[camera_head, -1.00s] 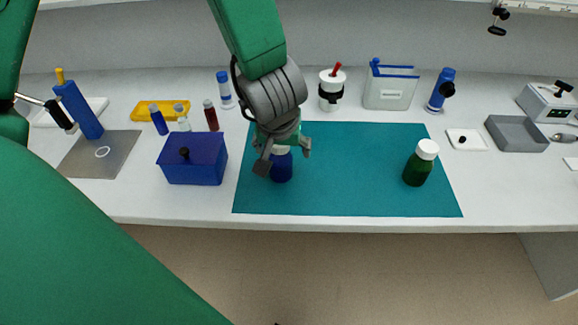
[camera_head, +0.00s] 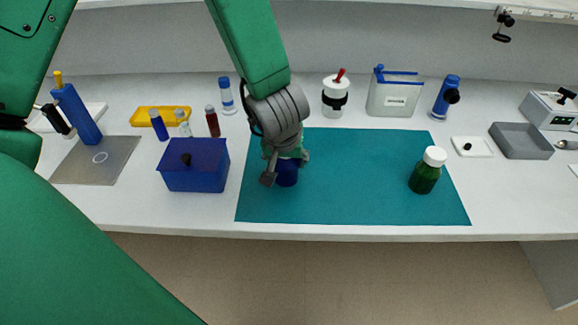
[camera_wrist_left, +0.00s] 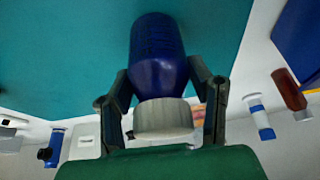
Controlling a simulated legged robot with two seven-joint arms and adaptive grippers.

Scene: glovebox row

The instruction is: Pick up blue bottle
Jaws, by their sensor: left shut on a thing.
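The blue bottle (camera_head: 287,174) stands on the left part of the teal mat (camera_head: 360,200) in the head view, its top hidden by my gripper. My left gripper (camera_head: 284,168) comes down over it from above. In the left wrist view the dark blue bottle (camera_wrist_left: 157,55) has a whitish cap (camera_wrist_left: 163,117), and the fingers of my left gripper (camera_wrist_left: 165,105) lie on both sides of the cap and neck, shut on it. Whether the bottle's base touches the mat is hard to tell. My right gripper is not in view.
A green bottle with a white cap (camera_head: 427,170) stands at the mat's right. A blue box (camera_head: 194,168) is close left of my gripper. Small vials and a yellow tray (camera_head: 160,116) lie behind it. A grey tray (camera_head: 521,141) is at right. The mat's middle is clear.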

